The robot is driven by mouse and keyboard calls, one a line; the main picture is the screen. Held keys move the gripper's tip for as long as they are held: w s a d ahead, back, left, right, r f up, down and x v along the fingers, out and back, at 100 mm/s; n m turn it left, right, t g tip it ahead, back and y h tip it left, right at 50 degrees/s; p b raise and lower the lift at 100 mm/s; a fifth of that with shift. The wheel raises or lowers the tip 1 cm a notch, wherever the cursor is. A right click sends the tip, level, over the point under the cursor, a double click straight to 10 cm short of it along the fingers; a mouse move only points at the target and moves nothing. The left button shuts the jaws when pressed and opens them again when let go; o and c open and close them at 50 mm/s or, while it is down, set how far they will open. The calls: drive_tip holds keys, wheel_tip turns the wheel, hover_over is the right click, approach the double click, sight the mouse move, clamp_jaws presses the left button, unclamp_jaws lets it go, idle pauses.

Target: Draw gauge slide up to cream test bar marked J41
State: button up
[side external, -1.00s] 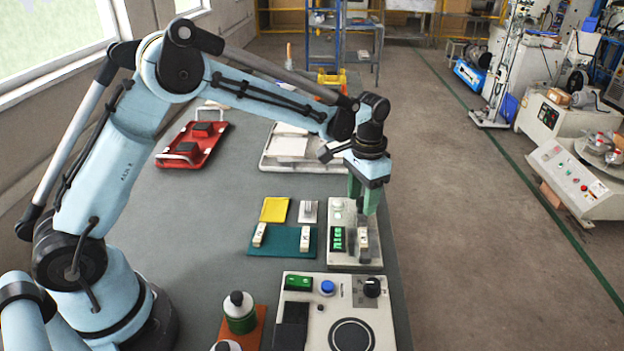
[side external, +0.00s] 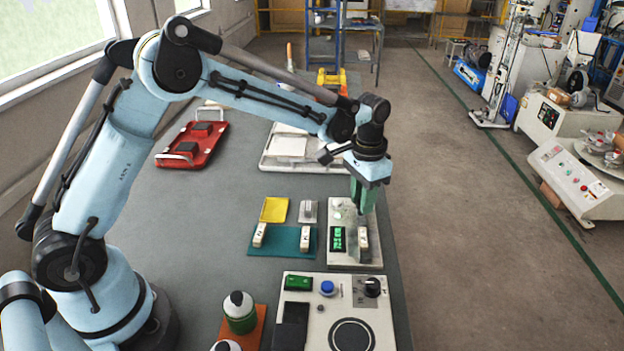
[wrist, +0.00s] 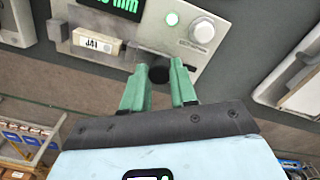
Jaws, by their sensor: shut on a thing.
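The cream test bar (wrist: 97,42) marked J41 lies on the pale gauge (wrist: 238,20); it also shows in the side external view (side external: 363,239). The gauge has a green-lit display (side external: 337,239) beside the bar. My gripper (wrist: 158,72) is at the end of the bar, with its green fingers shut on the black knob (wrist: 158,69) of the gauge slide. The dark slide body (wrist: 143,59) sits close to the bar's end; I cannot tell whether they touch. In the side external view my gripper (side external: 362,208) hides the knob and most of the slide.
A teal mat (side external: 277,242) with two more cream bars lies left of the gauge. A yellow pad (side external: 274,209) and small grey block (side external: 308,211) are behind it. A control box (side external: 335,335) stands in front.

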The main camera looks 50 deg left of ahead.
sight(361, 220)
drive_tip(key=shift+s+d, duration=0.8)
drive_tip(key=shift+d, duration=0.05)
idle(1.3)
drive_tip(key=o, duration=0.9)
drive_tip(key=shift+c, duration=0.2)
drive_tip(key=shift+a+r, duration=0.1)
drive_tip(key=shift+w+r, duration=0.1)
drive_tip(key=shift+r, duration=2.85)
drive_tip(key=s+a+r+n+t, duration=0.1)
drive_tip(key=s+a+r+t, duration=0.25)
drive_tip(key=s+r, duration=0.4)
drive_tip(key=s+a+f+n+t, duration=0.1)
drive_tip(key=s+t, duration=0.1)
drive_tip(key=s, duration=0.3)
drive_tip(key=s+a+f+n+t, duration=0.1)
drive_tip(key=s+a+f, duration=0.1)
drive_tip(key=s, duration=0.3)
drive_tip(key=shift+s+a+f+t, duration=0.15)
drive_tip(key=shift+a+f+t, duration=0.1)
drive_tip(key=shift+a+t, duration=0.1)
